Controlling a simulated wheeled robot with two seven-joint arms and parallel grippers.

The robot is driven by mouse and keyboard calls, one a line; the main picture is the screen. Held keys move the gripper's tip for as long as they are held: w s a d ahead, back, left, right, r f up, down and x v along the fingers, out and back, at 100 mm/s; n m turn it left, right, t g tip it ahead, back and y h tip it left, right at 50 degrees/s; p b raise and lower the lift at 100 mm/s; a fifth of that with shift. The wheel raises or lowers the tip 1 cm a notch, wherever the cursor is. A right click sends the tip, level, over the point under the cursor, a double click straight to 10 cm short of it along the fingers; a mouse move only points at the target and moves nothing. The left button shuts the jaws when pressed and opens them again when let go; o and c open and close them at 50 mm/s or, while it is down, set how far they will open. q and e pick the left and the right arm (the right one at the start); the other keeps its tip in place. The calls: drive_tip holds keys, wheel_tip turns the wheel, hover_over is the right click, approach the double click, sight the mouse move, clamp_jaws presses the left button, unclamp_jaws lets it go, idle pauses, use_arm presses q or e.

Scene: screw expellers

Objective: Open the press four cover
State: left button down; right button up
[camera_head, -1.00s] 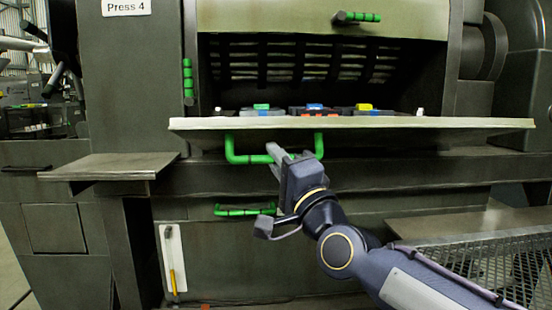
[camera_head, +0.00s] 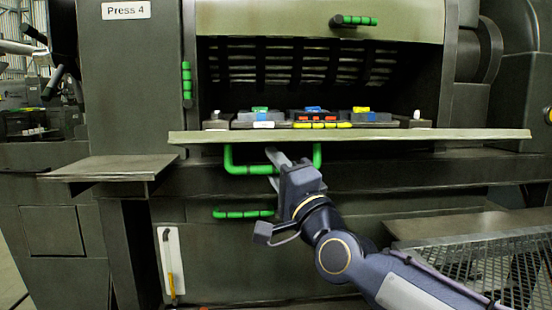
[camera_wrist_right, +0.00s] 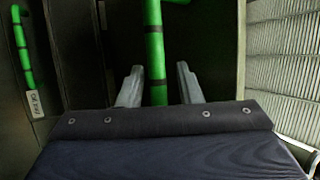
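The Press 4 cover (camera_head: 350,137) is a pale flat panel, now nearly edge-on and about level, in front of the press opening. A green U-shaped handle (camera_head: 232,160) hangs below its front edge. My right gripper (camera_head: 275,158) is at the lower bar of this handle. In the right wrist view, the gripper (camera_wrist_right: 158,90) has its two fingers on either side of the green bar (camera_wrist_right: 155,55), with a gap visible on the right side. It looks open around the bar. My left gripper is not in view.
Small coloured parts (camera_head: 313,117) sit inside the opening behind the panel. An upper panel (camera_head: 270,18) has its own green handle (camera_head: 355,20). A side shelf (camera_head: 110,167) juts out at left. A mesh guard (camera_head: 490,260) stands at lower right.

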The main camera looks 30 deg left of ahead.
sight(276, 144)
drive_tip(key=r, duration=0.1)
drive_tip(key=r+p, duration=0.1)
drive_tip(key=r, duration=0.1)
drive_tip(key=r+p, duration=0.1)
drive_tip(key=shift+s+d+r, duration=0.1)
drive_tip(key=shift+s+r, duration=0.15)
drive_tip(key=shift+r, duration=0.05)
drive_tip(key=shift+o, duration=0.2)
drive_tip(key=s+d+r+p, duration=0.1)
drive_tip(key=s+r+p, duration=0.1)
drive_tip(key=r, duration=0.3)
drive_tip(key=shift+s+d+p, duration=0.4)
drive_tip(key=shift+s, duration=0.35)
drive_tip(key=s+d+r, duration=0.1)
drive_tip(key=s, duration=0.1)
drive_tip(key=s+d+r+p, duration=0.1)
drive_tip(key=s+d, duration=0.1)
drive_tip(key=s+d+r+p, duration=0.1)
drive_tip(key=s, duration=0.2)
drive_tip(key=shift+d, duration=0.15)
drive_tip(key=shift+c, duration=0.2)
drive_tip(key=shift+s+d+r, duration=0.15)
drive_tip(key=shift+s+d, duration=0.2)
drive_tip(key=shift+s, duration=0.25)
drive_tip(key=shift+c, duration=0.4)
